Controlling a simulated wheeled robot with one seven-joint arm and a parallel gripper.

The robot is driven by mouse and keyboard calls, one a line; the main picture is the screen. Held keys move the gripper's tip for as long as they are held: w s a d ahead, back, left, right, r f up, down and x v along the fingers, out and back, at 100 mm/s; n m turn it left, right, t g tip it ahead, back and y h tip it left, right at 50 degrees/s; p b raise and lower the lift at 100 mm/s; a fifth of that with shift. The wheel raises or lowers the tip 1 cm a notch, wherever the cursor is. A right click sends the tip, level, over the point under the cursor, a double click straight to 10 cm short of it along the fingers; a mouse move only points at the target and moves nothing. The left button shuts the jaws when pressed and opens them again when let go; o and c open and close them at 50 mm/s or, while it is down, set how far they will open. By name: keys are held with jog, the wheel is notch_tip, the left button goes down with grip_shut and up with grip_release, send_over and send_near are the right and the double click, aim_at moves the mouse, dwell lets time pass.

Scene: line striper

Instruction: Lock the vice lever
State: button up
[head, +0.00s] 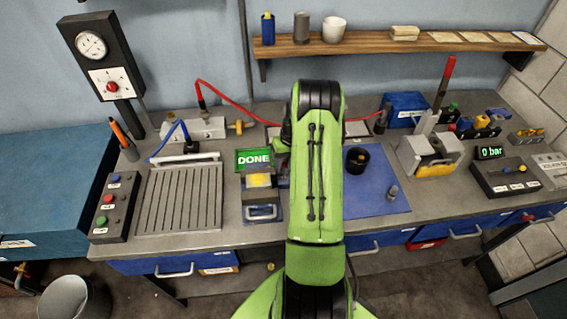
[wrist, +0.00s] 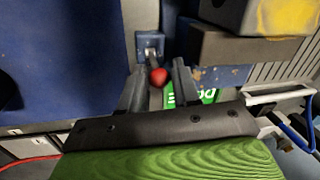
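The vice (head: 261,196) stands in the middle of the bench in the head view, on a blue base, with a yellow-topped block at its top. In the wrist view its dark body (wrist: 235,52) is at upper right. The vice lever shows in the wrist view as a red ball knob (wrist: 157,76) near a metal bracket on a blue plate. My gripper (wrist: 160,72) is open, with its two dark fingers on either side of the knob. Small gaps seem to show, and contact cannot be told. In the head view my arm hides the lever and gripper.
A green DONE sign (head: 254,160) stands behind the vice and shows close to the right finger in the wrist view (wrist: 195,96). A blue mat (head: 385,190) with a black cup (head: 357,160) lies right of my arm. A ribbed plate (head: 180,200) lies left.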

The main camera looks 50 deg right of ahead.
jog(key=shift+f, duration=0.3)
jog(key=shift+c, duration=0.4)
grip_shut()
